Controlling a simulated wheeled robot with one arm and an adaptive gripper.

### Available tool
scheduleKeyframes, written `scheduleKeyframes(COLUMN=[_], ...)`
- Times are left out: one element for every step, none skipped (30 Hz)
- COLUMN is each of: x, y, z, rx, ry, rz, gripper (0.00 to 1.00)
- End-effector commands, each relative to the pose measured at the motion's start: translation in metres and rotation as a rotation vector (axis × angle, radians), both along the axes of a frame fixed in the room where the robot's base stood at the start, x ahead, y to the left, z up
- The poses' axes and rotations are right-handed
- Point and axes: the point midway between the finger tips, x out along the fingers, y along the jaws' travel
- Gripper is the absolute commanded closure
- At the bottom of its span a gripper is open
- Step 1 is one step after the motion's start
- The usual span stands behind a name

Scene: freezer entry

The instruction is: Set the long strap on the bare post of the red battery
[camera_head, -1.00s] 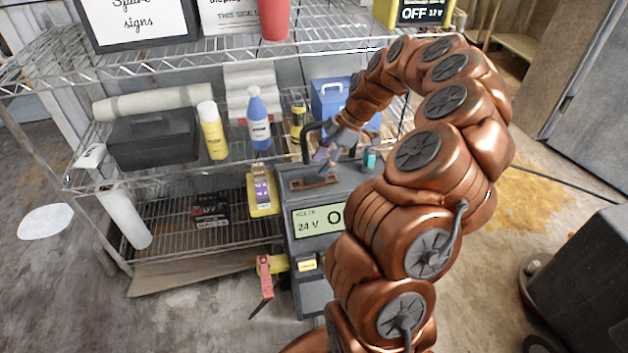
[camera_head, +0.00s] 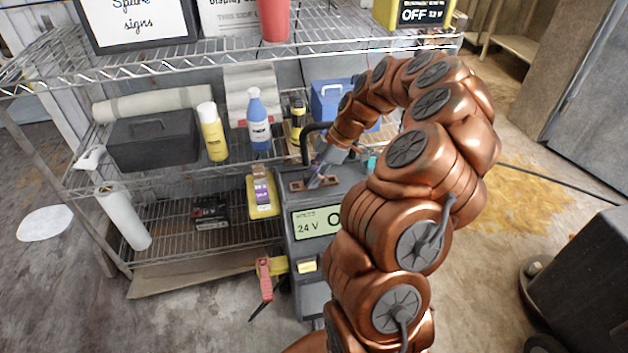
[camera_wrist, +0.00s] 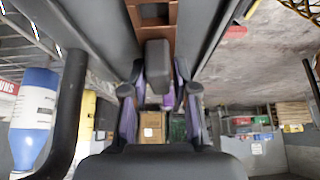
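A flat copper-brown piece (camera_head: 300,186), with darker openings, lies on top of a grey unit reading 24 V (camera_head: 318,222). A brown part with openings also shows at the top of the wrist view (camera_wrist: 152,14). I cannot tell whether it is the long strap or a holder. My gripper (camera_head: 316,180) points down at its right end. In the wrist view, my gripper's purple-padded fingers (camera_wrist: 160,100) stand apart, with a grey block (camera_wrist: 158,62) seen between or beyond them. No strap is clearly held. A black battery-like box with red markings (camera_head: 210,212) sits on the lower shelf; its posts are unclear.
A dark handle bar (camera_head: 306,145) rises behind the copper-brown piece. A blue bottle (camera_head: 259,120), yellow bottle (camera_head: 213,132) and black toolbox (camera_head: 152,140) stand on the middle shelf. A yellow purple-labelled device (camera_head: 262,195) and red clamp (camera_head: 265,270) are left of the unit.

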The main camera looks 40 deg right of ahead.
Motion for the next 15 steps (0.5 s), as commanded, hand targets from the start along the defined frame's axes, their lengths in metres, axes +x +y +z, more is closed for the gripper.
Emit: scheduleKeyframes(x=[0.0, 0.0, 0.0, 0.0, 0.0, 0.0, 0.0, -0.0001, -0.0001, -0.0001, -0.0001, -0.0001, -0.0001, -0.0001, -0.0001], y=[0.0, 0.0, 0.0, 0.0, 0.0, 0.0, 0.0, 0.0, 0.0, 0.0, 0.0, 0.0, 0.0, 0.0001, 0.0001], z=[0.0, 0.0, 0.0, 0.0, 0.0, -0.0001, -0.0001, -0.0001, -0.0001, -0.0001, -0.0001, -0.0003, -0.0001, -0.0002, -0.0002], rx=[0.0, 0.0, 0.0, 0.0, 0.0, 0.0, 0.0, 0.0, 0.0, 0.0, 0.0, 0.0, 0.0, 0.0, 0.0], ry=[0.0, 0.0, 0.0, 0.0, 0.0, 0.0, 0.0, 0.0, 0.0, 0.0, 0.0, 0.001, 0.001, 0.001, 0.001], rz=[0.0, 0.0, 0.0, 0.0, 0.0, 0.0, 0.0, 0.0, 0.0, 0.0, 0.0, 0.0, 0.0, 0.0, 0.0], gripper=[0.8, 0.83, 0.87, 0.91, 0.94, 0.98, 1.0, 1.0, 1.0, 1.0, 1.0, 1.0, 1.0, 1.0, 1.0])
